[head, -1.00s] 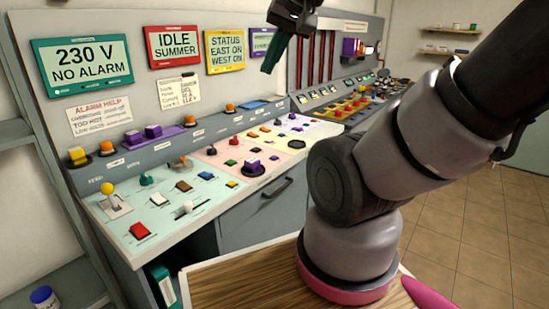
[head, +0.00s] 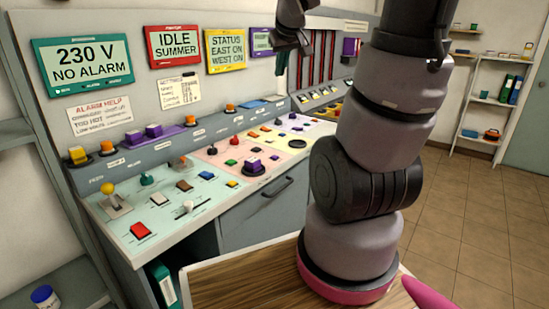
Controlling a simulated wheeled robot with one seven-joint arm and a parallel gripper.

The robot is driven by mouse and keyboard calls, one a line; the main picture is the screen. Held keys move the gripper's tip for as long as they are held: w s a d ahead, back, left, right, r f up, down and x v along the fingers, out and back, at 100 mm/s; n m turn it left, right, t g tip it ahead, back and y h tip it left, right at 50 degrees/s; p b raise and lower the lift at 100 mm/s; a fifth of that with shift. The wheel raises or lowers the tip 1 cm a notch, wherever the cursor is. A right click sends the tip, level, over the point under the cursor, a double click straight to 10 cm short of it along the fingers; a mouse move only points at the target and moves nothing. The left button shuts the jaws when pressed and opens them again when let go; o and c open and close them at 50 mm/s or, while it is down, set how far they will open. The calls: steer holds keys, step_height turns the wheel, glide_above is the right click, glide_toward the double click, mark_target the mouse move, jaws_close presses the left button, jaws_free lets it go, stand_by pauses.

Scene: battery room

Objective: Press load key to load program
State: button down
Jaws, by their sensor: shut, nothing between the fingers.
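The control desk (head: 152,240) slopes across the left and middle of the head view, with coloured keys, knobs and levers. I cannot tell which key is the load key, as the small labels are too blurred to read. A red key (head: 140,230) is at the near left, with a pale key (head: 159,198) behind it. A red-framed display (head: 172,46) reads IDLE SUMMER. My gripper (head: 281,64) hangs above the back of the desk, shut and empty, with its dark teal fingers pointing down. It appears clear of the keys.
A green display (head: 83,65) reads 230 V NO ALARM, and a yellow one (head: 225,50) reads STATUS EAST ON WEST ON. A yellow-knobbed lever (head: 108,188) and purple knob (head: 253,164) rise from the desk. Open tiled floor (head: 470,220) lies right.

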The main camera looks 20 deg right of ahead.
steer(key=w+d+f+n, duration=0.2)
steer(key=w+d+f, duration=0.15)
steer(key=w, duration=0.25)
steer(key=n+t+y, duration=0.1)
steer(key=n+y, duration=0.2)
steer(key=n, duration=0.6)
glide_above(277, 157)
step_height(277, 157, down, 21)
steer(key=shift+f, duration=0.15)
steer(key=shift+f, duration=4.4)
steer(key=shift+f, duration=0.1)
steer(key=shift+f, duration=0.3)
